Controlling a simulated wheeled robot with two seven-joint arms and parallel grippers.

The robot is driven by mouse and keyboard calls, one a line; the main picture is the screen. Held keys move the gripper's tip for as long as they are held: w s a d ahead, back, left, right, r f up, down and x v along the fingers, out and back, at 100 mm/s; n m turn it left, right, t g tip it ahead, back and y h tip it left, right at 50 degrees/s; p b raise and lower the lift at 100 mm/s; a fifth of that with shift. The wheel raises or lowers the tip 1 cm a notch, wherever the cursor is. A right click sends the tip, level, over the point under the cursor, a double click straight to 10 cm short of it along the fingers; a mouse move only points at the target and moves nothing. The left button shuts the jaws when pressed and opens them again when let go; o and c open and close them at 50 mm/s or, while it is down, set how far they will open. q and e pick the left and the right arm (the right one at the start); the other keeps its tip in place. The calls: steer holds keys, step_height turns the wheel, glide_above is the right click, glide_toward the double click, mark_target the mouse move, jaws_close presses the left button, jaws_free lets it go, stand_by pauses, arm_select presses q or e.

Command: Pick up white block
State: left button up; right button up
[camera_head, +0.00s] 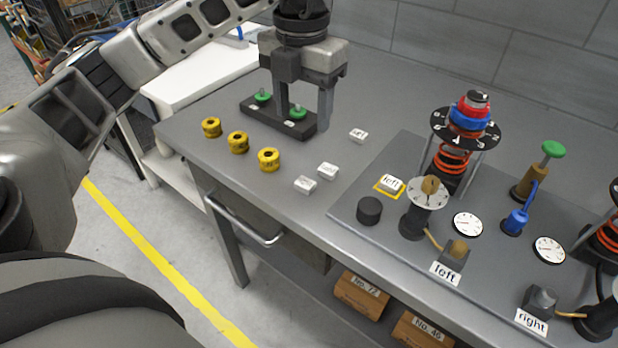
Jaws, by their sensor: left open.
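Three small white blocks lie loose on the grey table: one farther back (358,136) with a label, one in the middle (327,171), and one nearest (305,184). Another white block marked "left" (391,184) sits on a yellow-edged square on the raised plate. My left gripper (305,122) points down with its fingers apart. It is at the black holder, left of the loose blocks, and no block is between its fingers. My right gripper is not in view.
The black holder (262,118) carries green-topped pegs. Yellow rings (238,142) lie along the table's front left edge. The raised plate (352,207) on the right bears dials, a spring column (455,150) and a green-topped valve (552,149). Bare table lies around the loose blocks.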

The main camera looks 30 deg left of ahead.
arm_select(q)
glide_above(305, 182)
steer(key=f, duration=0.8)
steer(key=shift+s+f, duration=0.2)
steer(key=shift+f, duration=0.05)
steer(key=shift+w+f+p, duration=0.2)
steer(key=shift+f+p, duration=0.6)
steer(key=shift+f, duration=2.35)
steer(key=c, duration=1.1)
steer(key=shift+o, duration=0.2)
steer(key=shift+r, duration=0.1)
